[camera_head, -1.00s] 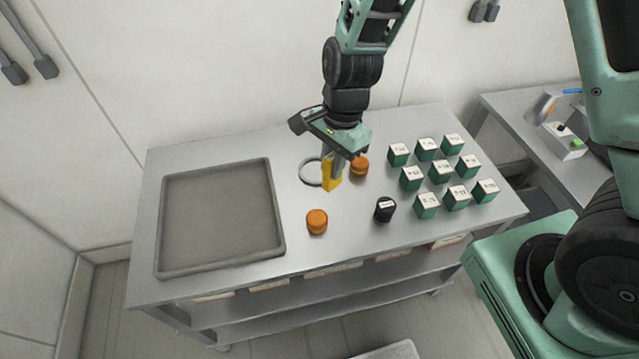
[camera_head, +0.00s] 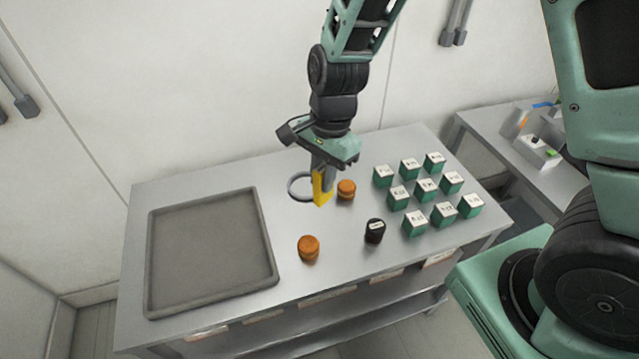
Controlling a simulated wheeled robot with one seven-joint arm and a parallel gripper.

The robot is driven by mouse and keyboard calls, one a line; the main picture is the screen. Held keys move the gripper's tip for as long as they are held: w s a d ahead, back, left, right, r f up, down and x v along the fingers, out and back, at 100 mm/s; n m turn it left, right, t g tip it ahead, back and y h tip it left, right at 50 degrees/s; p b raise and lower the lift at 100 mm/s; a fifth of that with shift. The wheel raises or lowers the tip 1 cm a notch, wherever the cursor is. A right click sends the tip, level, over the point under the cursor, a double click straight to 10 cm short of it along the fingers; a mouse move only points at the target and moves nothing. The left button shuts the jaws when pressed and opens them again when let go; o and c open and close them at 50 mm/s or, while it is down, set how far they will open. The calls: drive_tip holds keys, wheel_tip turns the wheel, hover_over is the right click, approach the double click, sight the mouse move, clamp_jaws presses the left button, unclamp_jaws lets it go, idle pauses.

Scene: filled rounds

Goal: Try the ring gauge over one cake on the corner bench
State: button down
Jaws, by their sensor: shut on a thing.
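How high the ring is above the bench top is hard to tell. One orange-brown cake (camera_head: 346,190) is just right of my fingers. A second orange-brown cake (camera_head: 308,247) stands nearer the front, below the gripper in the picture. Neither cake is inside the ring. The steel corner bench (camera_head: 290,265) carries them.
A grey tray (camera_head: 272,250) takes up the left of the bench. Several green boxes with white tops (camera_head: 425,189) stand in rows at the right. A black labelled jar (camera_head: 375,231) stands in front of them. A side counter (camera_head: 500,150) holds small items.

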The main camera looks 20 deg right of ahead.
wheel_tip(320, 180, down, 18)
drive_tip(key=b, duration=1.2)
idle(1.9)
